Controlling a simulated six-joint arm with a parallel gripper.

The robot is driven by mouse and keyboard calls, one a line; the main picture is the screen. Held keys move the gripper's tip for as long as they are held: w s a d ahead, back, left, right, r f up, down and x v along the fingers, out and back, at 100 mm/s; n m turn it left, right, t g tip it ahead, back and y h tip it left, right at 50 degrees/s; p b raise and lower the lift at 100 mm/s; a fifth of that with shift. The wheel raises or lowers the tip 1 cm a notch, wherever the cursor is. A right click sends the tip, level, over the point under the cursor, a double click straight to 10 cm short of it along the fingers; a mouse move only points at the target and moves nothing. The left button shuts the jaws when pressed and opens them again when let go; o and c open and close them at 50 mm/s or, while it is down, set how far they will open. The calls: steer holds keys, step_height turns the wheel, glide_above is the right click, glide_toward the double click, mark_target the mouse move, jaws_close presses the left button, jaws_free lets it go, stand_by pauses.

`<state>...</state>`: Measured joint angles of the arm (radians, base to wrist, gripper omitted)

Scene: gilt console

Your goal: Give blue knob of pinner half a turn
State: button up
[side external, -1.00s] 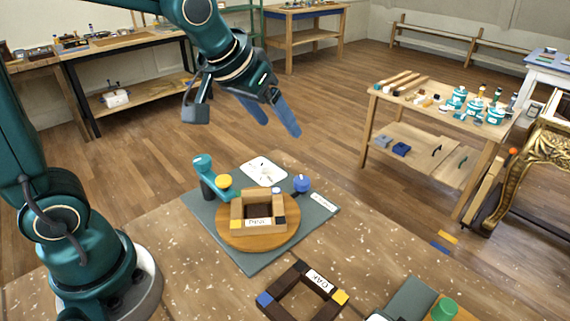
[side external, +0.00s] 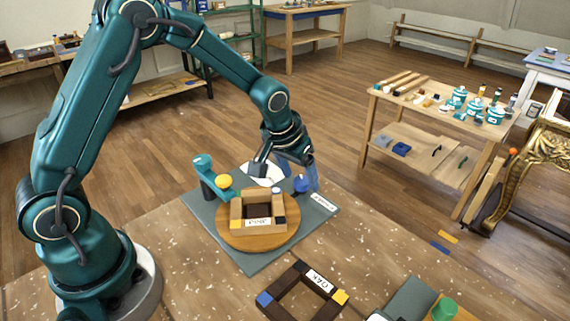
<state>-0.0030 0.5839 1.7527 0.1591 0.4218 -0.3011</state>
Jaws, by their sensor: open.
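The pinner stands on a dark grey-green mat (side external: 247,262), with a teal post and arm (side external: 208,180) carrying a yellow knob (side external: 224,181). Its blue knob (side external: 301,184) is at the right side. A light wooden frame (side external: 237,213) with a paper label sits on the round wooden turntable (side external: 230,240) left of the knob.
A dark frame labelled OAK (side external: 272,310) lies on the bench in front. A grey block and a green knob (side external: 445,309) are at the front right. A white card (side external: 262,171) lies behind the frame. The bench right of the mat is mostly clear.

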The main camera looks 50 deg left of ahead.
steer(key=shift+w+f, duration=0.1)
steer(key=shift+f, duration=0.2)
jaws_close()
steer(key=shift+a+m, duration=0.1)
steer(key=shift+m, duration=0.3)
steer(key=m+h, duration=0.2)
steer(key=m, duration=0.2)
steer(key=shift+a, duration=0.15)
steer(key=shift+a+m+g+h, duration=0.1)
steer(key=shift+m+g+h, duration=0.3)
steer(key=shift+m, duration=1.1)
steer(key=shift+a+m+g+h, duration=0.1)
steer(key=shift+m+g+h, duration=0.3)
steer(key=shift+m, duration=1.1)
